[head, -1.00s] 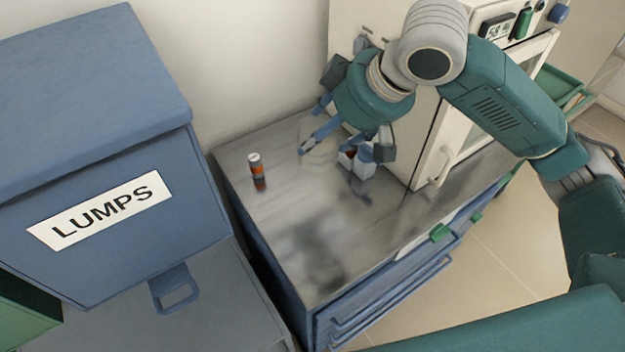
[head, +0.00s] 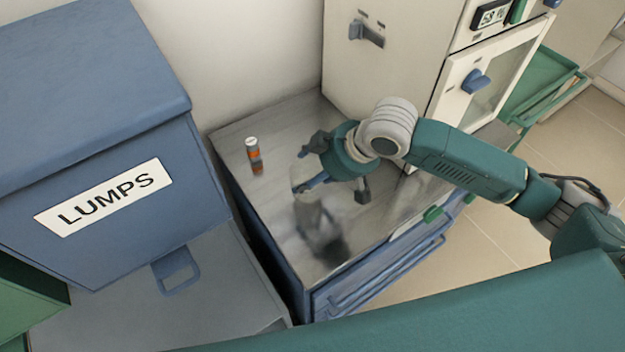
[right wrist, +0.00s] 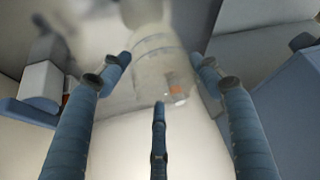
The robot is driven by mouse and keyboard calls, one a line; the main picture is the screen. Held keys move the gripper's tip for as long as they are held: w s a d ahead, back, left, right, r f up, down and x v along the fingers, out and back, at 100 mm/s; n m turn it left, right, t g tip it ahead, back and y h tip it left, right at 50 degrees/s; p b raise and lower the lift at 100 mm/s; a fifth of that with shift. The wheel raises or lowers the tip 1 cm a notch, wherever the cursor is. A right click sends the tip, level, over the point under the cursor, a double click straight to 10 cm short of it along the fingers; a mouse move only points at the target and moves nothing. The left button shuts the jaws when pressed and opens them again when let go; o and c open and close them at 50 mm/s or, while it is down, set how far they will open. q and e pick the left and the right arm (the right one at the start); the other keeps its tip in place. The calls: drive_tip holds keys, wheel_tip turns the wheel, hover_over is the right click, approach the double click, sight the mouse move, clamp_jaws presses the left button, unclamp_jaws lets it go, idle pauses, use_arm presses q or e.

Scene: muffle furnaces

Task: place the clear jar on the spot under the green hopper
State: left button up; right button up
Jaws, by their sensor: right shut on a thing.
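The clear jar (head: 301,177) is faint and see-through, over the grey bench top in the head view. My right gripper (head: 316,178) is shut around it. In the right wrist view the jar (right wrist: 155,62) sits between the fingers of my right gripper (right wrist: 160,82). The jar appears raised above the bench, but its base is hard to make out. I cannot make out the green hopper or the spot under it; only part of a green box (head: 22,308) shows at the lower left. My left gripper is not in view.
A blue hopper labelled LUMPS (head: 105,195) stands at the left, with a grey surface below it. A white furnace (head: 395,75) stands behind my right arm. The bench's near left part is clear.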

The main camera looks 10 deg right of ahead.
drive_tip(key=shift+f, duration=1.9)
drive_tip(key=o, duration=1.1)
drive_tip(key=shift+f, duration=0.1)
